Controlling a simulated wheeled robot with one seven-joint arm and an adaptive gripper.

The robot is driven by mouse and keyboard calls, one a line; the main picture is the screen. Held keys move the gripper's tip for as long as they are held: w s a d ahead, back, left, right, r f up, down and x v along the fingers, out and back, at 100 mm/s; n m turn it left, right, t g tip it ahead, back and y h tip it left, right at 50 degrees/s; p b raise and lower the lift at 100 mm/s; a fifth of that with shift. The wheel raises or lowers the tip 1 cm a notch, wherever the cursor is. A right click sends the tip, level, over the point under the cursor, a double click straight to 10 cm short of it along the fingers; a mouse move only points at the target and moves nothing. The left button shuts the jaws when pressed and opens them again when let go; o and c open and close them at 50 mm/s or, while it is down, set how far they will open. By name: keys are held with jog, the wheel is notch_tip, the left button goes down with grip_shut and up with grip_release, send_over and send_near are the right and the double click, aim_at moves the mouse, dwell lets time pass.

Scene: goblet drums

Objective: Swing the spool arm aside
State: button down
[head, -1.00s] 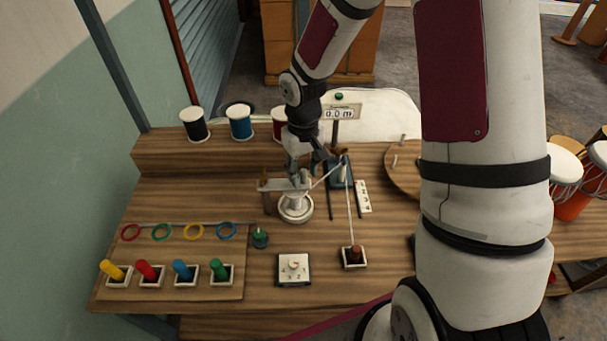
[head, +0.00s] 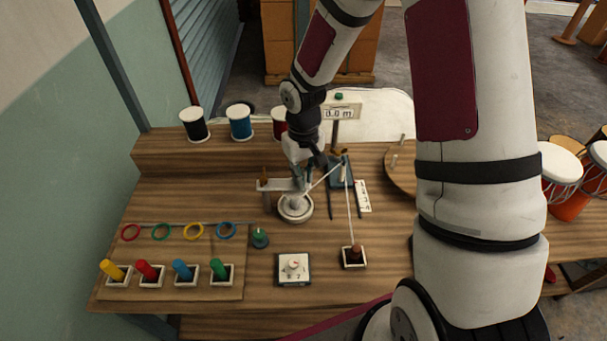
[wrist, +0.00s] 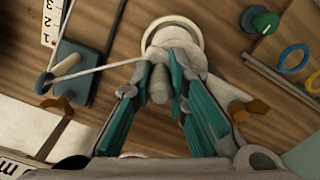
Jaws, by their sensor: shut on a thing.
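The spool arm is a pale grey bar (head: 277,185) with a brown knob (head: 264,176) at its left end. It lies over a round white spool base (head: 295,210). In the wrist view the bar (wrist: 222,92) runs right from the spool base (wrist: 172,33) to a brown wing-shaped knob (wrist: 250,108). My gripper (head: 302,183) is low at the bar's right end, above the base. In the wrist view its teal-padded fingers (wrist: 167,80) are closed on a grey peg-like part (wrist: 160,84) of the spool arm. The fingers hide part of the contact.
A white cord (head: 349,210) runs past a blue-grey post stand (head: 342,172) to a dark weight (head: 355,250). A dial box (head: 293,268) and green knob (head: 259,237) stand in front. Thread spools (head: 240,122) stand behind. Bare tabletop lies left of the arm.

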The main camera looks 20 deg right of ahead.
jog(key=shift+s+a, duration=0.1)
jog(key=s+a+m+p, duration=0.4)
jog(key=a+m, duration=0.5)
jog(key=m, duration=0.5)
jog(key=shift+s+a+m+p, duration=0.3)
jog(key=shift+s+a+p, duration=0.1)
jog(key=shift+s, duration=0.85)
jog(key=c, duration=1.5)
grip_release()
jog(key=shift+c, duration=0.2)
jog(key=shift+r, duration=0.1)
